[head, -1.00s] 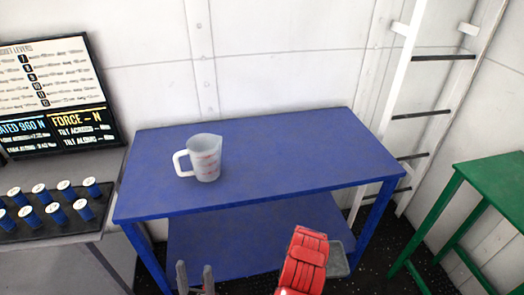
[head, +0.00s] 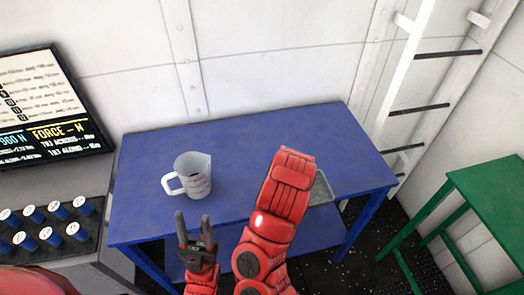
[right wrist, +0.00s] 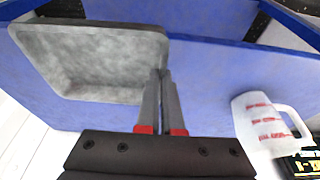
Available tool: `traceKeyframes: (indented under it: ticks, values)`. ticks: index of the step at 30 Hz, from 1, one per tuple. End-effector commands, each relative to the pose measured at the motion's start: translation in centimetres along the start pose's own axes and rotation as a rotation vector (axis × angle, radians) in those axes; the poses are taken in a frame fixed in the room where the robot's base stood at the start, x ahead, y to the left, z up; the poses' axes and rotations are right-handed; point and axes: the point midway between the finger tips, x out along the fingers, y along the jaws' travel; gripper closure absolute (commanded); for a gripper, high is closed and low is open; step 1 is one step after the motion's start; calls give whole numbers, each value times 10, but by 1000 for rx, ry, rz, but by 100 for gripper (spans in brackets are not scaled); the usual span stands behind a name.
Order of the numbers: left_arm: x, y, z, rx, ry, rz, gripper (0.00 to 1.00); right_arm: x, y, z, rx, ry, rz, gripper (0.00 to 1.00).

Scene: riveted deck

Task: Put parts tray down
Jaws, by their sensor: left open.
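The parts tray (head: 322,190) is grey, shallow and empty. In the head view it shows at the right front part of the blue table (head: 250,140), partly hidden behind my red right arm. In the right wrist view the tray (right wrist: 100,85) overlaps the table; whether it touches the top I cannot tell. My right gripper (right wrist: 162,80) is shut on the tray's rim near a corner; it is hidden in the head view. My left gripper (head: 194,230) is open and empty at the table's front edge, below the jug.
A translucent measuring jug (head: 190,176) stands on the table's left half, and also shows in the right wrist view (right wrist: 268,125). A green table (head: 490,200) and a white ladder (head: 400,90) are at right. The table's back is clear.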

Motion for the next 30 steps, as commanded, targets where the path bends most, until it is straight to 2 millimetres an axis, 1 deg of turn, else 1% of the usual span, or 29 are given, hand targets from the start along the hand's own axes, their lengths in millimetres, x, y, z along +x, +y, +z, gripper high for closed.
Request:
traceKeyframes:
  ticks: [1,9,12,16,17,18,23,29,30]
  values:
    - [-3,0,0,0,0,0,50,4,5,-8,0,-1,5,100]
    - [-16,1,3,0,0,0,50,30,20,-62,0,-3,7,100]
    - [-26,1,4,0,0,0,50,40,25,-84,-1,0,9,100]
    - [-40,2,7,0,0,0,50,51,31,-108,-1,-1,9,100]
    - [-41,2,7,0,0,0,50,52,33,-112,2,-5,8,100]
    - [-32,2,5,0,-1,0,50,47,33,-118,1,-4,7,100]
    - [-28,1,5,0,0,0,50,53,34,-129,0,-2,4,100]
    - [-26,1,4,0,0,0,50,57,34,-132,1,-6,1,100]
    - [-23,1,4,0,0,0,50,59,35,-132,2,-8,0,100]
